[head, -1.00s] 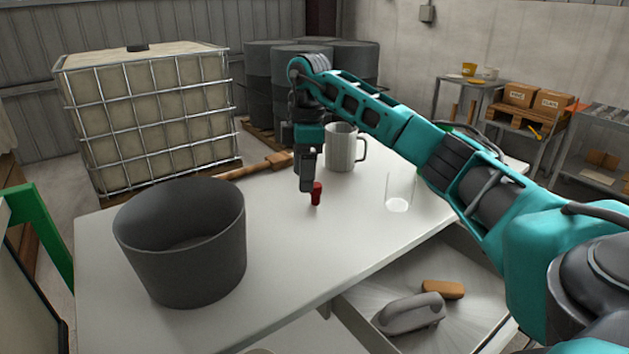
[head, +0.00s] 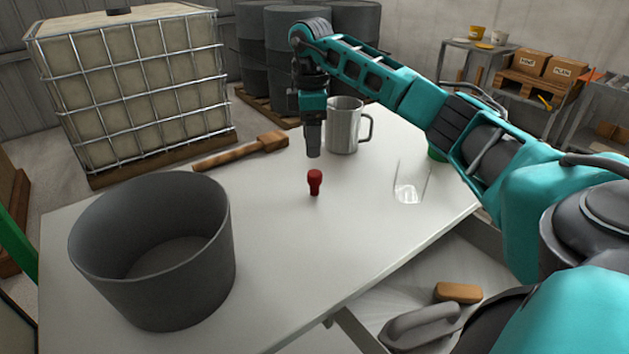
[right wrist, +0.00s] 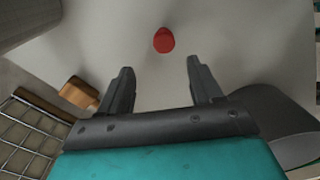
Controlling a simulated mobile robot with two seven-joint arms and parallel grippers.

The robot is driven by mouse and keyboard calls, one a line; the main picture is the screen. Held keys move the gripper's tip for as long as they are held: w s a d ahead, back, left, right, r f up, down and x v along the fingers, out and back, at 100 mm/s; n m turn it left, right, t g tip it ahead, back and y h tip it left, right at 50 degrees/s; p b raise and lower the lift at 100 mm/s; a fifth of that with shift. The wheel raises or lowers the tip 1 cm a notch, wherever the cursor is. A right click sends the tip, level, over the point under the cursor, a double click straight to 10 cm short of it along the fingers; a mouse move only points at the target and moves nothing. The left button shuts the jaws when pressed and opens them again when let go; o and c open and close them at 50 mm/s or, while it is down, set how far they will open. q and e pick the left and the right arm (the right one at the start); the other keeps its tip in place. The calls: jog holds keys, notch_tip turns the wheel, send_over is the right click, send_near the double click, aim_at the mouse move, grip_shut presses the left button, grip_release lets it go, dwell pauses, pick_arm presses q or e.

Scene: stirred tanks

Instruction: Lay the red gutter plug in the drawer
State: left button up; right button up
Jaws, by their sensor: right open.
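The red gutter plug (head: 315,182) stands on the white table in the head view, clear of anything else. In the right wrist view the plug (right wrist: 164,40) shows from above, beyond the gap between the fingertips. My right gripper (head: 314,153) is above and behind the plug, apart from it. The right wrist view shows the gripper (right wrist: 159,75) open and empty. The open drawer (head: 375,297) is below the table's right front edge. It holds a grey handled tool (head: 420,327) and a brown block (head: 458,292). My right arm hides part of the drawer. My left gripper is not in view.
A big dark tub (head: 150,270) stands at the table's left. A metal mug (head: 343,128) is close beside my right gripper. A wooden mallet (head: 240,150) lies at the back edge, and a clear glass (head: 411,182) stands to the right. The table's middle front is free.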

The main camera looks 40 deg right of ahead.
aim_at(315, 173)
notch_tip(315, 173, down, 4)
jog(key=shift+r, duration=0.2)
jog(key=f, duration=0.2)
jog(key=s+f, duration=0.1)
jog(key=f, duration=0.2)
jog(key=shift+f, duration=0.2)
jog(key=shift+c, duration=0.3)
jog(key=shift+c, duration=0.7)
jog(key=c, duration=1)
notch_tip(315, 173, up, 20)
jog(key=p, duration=0.2)
jog(key=shift+p, duration=0.3)
